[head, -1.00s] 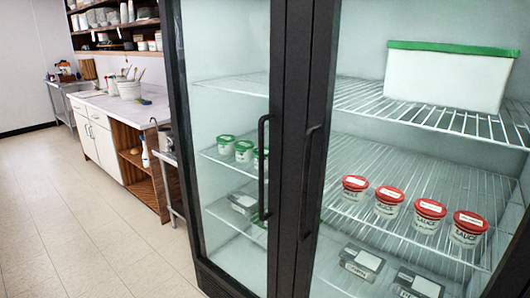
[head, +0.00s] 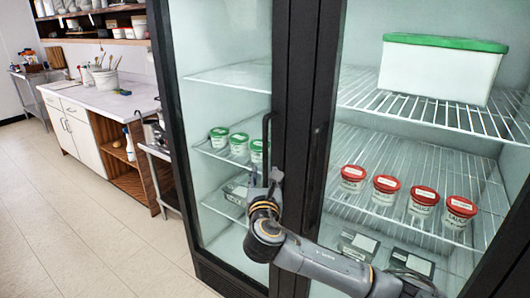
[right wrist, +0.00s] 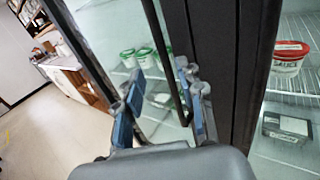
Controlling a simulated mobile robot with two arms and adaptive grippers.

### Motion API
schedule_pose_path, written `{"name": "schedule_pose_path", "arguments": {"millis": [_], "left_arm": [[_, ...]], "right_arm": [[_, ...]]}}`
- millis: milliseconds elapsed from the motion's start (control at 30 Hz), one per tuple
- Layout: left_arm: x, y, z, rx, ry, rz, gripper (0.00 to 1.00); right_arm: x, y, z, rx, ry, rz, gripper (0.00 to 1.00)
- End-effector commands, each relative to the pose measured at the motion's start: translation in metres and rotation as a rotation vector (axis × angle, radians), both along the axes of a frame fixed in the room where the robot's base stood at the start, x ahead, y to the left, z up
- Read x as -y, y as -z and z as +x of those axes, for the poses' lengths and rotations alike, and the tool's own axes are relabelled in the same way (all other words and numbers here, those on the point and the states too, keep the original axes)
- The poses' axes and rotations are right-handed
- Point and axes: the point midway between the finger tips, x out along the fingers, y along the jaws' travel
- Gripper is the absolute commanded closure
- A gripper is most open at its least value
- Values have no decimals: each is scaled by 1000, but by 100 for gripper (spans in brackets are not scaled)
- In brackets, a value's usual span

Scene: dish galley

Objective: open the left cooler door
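The left cooler door (head: 222,95) is a glass door in a black frame and looks closed. Its handle (head: 267,135) is a black vertical bar near the door's right edge. My right gripper (head: 265,178) is at the lower part of this handle, its arm reaching in from the lower right. In the right wrist view my right gripper (right wrist: 160,100) is open, its blue-padded fingers apart. The handle (right wrist: 163,45) runs down between them, nearer the right finger; contact cannot be told. The handle's lower end is hidden in the head view. My left gripper is not in view.
The right cooler door's handle (head: 316,170) is close beside. Green-lidded tubs (head: 239,145) and red-lidded tubs (head: 386,189) stand on shelves behind glass. A counter (head: 105,98) stands left of the cooler. The tiled floor (head: 75,220) in front is clear.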

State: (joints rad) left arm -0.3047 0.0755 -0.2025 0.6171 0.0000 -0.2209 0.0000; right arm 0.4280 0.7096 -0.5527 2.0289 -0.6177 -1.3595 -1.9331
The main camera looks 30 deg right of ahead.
Motion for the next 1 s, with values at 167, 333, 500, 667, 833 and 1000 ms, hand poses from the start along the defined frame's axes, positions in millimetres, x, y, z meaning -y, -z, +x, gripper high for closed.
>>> {"name": "schedule_pose_path", "arguments": {"millis": [167,333,500,667,833,1000], "left_arm": [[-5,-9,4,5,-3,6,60],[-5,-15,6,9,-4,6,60],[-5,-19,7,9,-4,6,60],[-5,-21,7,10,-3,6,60],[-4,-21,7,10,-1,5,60],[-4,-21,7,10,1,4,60]], "right_arm": [[22,-3,30,1,5,1,62],[42,-2,61,1,4,4,62],[57,-1,84,0,3,6,62],[65,0,97,1,1,4,62],[68,0,101,1,0,4,62],[68,1,101,1,0,4,62]]}}
